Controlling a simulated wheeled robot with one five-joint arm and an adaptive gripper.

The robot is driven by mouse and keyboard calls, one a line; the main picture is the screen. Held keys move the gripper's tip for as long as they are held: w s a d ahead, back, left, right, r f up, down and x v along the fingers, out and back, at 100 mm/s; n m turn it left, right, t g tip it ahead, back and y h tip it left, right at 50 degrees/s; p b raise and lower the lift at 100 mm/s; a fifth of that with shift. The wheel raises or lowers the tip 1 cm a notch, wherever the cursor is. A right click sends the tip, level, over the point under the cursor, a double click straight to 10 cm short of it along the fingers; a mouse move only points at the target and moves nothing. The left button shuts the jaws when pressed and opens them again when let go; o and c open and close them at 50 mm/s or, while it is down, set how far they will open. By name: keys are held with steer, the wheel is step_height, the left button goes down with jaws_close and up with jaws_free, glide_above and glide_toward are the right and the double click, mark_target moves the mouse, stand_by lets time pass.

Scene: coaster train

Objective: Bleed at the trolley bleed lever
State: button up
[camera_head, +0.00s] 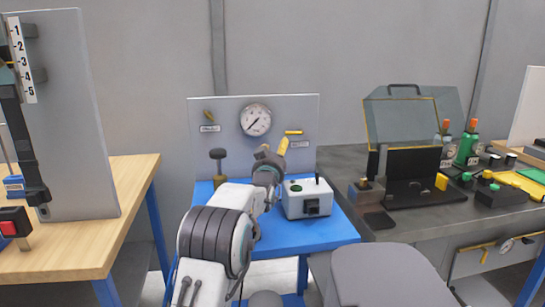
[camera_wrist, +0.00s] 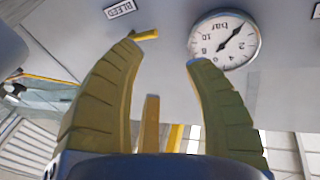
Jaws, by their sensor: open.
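The bleed lever (camera_head: 293,132) is a small yellow handle at the right of a grey panel (camera_head: 225,104) on the blue trolley (camera_head: 330,226). It lies roughly level above a white label. In the wrist view, turned over, the yellow lever (camera_wrist: 146,35) is beside the BLEED label (camera_wrist: 124,9), close to the left fingertip. My gripper (camera_head: 272,147) is in front of the panel, just below and left of the lever. In the wrist view its olive fingers (camera_wrist: 163,55) are apart with nothing held between the tips. I cannot tell whether a finger touches the lever.
A round gauge (camera_head: 255,119) is left of the lever, needle toward lower left. A white control box (camera_head: 306,198) and a dark knob (camera_head: 218,155) stand on the trolley. A wooden bench (camera_head: 135,180) is left, a grey one (camera_head: 400,231) right.

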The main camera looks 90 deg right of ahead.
steer(key=shift+w+a+n+p, duration=0.3)
steer(key=shift+a+n, duration=0.55)
steer(key=shift+n, duration=1.4)
steer(key=shift+w+a+n+p, duration=0.25)
steer(key=shift+a+n, duration=0.6)
steer(key=shift+n, duration=1.35)
steer(key=shift+w+a+n+p, duration=0.1)
steer(key=shift+a+n+p, duration=0.55)
steer(key=shift+n, duration=1.6)
steer(key=shift+a, duration=0.2)
